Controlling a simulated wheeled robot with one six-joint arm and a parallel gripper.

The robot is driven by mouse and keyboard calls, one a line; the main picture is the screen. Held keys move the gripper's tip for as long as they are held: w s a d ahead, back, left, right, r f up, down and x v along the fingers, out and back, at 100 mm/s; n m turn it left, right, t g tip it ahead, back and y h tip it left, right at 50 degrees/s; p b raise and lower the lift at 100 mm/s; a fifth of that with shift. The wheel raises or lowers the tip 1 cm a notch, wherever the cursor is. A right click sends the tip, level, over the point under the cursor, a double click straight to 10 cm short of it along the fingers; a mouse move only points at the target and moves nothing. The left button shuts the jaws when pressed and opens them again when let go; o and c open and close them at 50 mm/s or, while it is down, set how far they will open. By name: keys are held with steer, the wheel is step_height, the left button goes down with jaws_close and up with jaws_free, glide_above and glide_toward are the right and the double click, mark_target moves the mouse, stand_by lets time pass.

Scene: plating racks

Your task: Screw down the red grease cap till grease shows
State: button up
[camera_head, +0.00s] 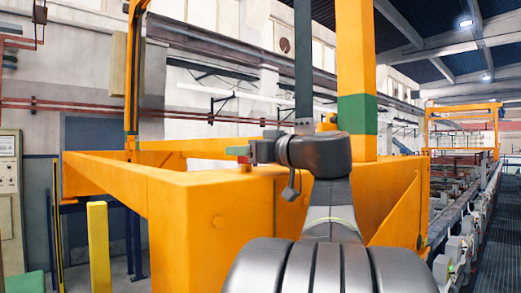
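My dark grey arm rises from the bottom middle and bends left over the orange frame. My gripper (256,151) is at its left end, small and seen from behind and the side; its fingers cannot be made out. A small red piece (245,161) shows just left of and below it, under a small green piece (237,150), close above the orange frame's top edge. The red piece may be the grease cap, but it is too small to be sure. I cannot tell whether my gripper touches it. No grease can be made out.
The large orange frame (195,225) fills the middle, with an orange upright with a green band (357,112) right of my arm. A yellow post (98,245) stands at left. A grey control panel (10,190) is at the left edge. A dark grated walkway (490,240) runs along the right.

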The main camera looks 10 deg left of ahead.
steer(key=shift+a, duration=0.1)
steer(key=c, duration=1)
steer(key=shift+o, duration=0.2)
steer(key=shift+m+t, duration=0.3)
steer(key=shift+t, duration=0.1)
steer(key=shift+m+t+h, duration=0.5)
steer(key=shift+t+h, duration=0.2)
steer(key=shift+m+t+h, duration=0.8)
steer(key=shift+t+h, duration=0.1)
steer(key=o, duration=1)
steer(key=shift+c, duration=0.2)
